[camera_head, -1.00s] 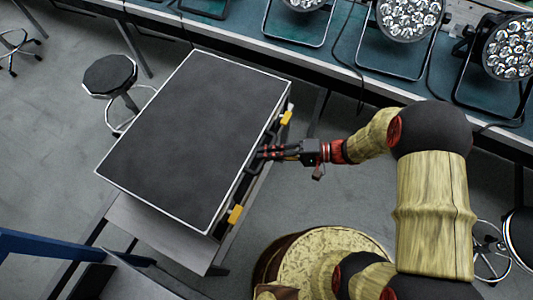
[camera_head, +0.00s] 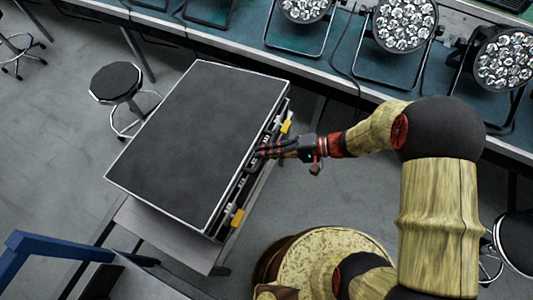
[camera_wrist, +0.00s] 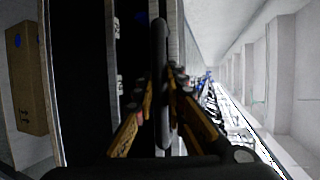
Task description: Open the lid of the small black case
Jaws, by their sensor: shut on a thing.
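The black case (camera_head: 195,140) has a dark top with a pale metal rim and lies on a grey stand. Its lid's right edge stands slightly up from the lower body, and a dark strip shows between them. Yellow latches (camera_head: 238,217) sit along that side. My gripper (camera_head: 262,151) reaches in from the right at the middle of this side. In the wrist view my gripper's fingers (camera_wrist: 160,108) are closed around a dark bar, the case handle (camera_wrist: 160,60). The fingertips' exact contact is partly hidden.
A bench (camera_head: 340,75) with several par lamps (camera_head: 404,22) runs along the back. A round stool (camera_head: 117,83) stands left of the case. A blue frame (camera_head: 60,248) is at lower left. Bare floor lies between the case and my base.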

